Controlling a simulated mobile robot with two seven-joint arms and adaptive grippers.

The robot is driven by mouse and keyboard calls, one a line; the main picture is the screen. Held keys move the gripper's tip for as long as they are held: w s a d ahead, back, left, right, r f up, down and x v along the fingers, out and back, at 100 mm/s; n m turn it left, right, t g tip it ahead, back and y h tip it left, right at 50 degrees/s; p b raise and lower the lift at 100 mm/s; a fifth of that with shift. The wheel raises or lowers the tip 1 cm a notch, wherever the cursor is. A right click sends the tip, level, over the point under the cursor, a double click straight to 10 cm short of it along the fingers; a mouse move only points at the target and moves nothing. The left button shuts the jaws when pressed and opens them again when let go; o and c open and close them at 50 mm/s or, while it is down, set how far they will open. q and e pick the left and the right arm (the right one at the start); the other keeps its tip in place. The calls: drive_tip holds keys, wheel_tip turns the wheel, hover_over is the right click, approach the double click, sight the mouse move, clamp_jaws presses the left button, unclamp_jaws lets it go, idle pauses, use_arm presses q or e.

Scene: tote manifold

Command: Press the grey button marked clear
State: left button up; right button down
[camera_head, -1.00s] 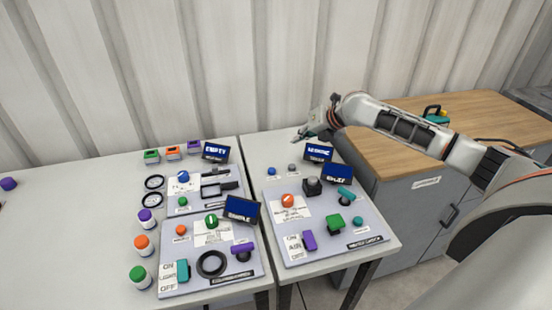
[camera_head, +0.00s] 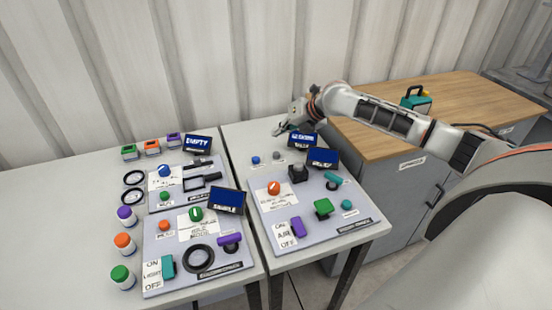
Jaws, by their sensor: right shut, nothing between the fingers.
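A small grey button (camera_head: 277,155) sits at the back of the right-hand table, beside a blue button (camera_head: 255,160). The word "clear" cannot be read on or near it in this view. My right gripper (camera_head: 278,131) is shut and empty. It hangs just behind and above the grey button, apart from it in the picture. My left gripper is not in view.
Screens (camera_head: 301,139) stand close to the right of the grey button. In front lies a panel (camera_head: 262,205) with knobs and switches. The left table holds more panels, jars and small boxes. A wooden-topped cabinet (camera_head: 455,100) stands to the right.

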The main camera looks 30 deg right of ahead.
drive_tip(key=b, duration=0.3)
hover_over(278, 154)
wheel_tip(278, 154, down, 5)
drive_tip(key=shift+s+r, duration=0.15)
drive_tip(key=shift+f, duration=0.45)
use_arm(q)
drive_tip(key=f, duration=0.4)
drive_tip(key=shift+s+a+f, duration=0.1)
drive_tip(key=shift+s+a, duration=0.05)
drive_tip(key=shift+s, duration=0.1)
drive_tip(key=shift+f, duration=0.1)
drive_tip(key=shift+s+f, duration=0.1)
use_arm(e)
drive_tip(key=shift+f, duration=0.15)
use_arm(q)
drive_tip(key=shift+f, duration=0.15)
use_arm(e)
drive_tip(key=shift+f, duration=0.25)
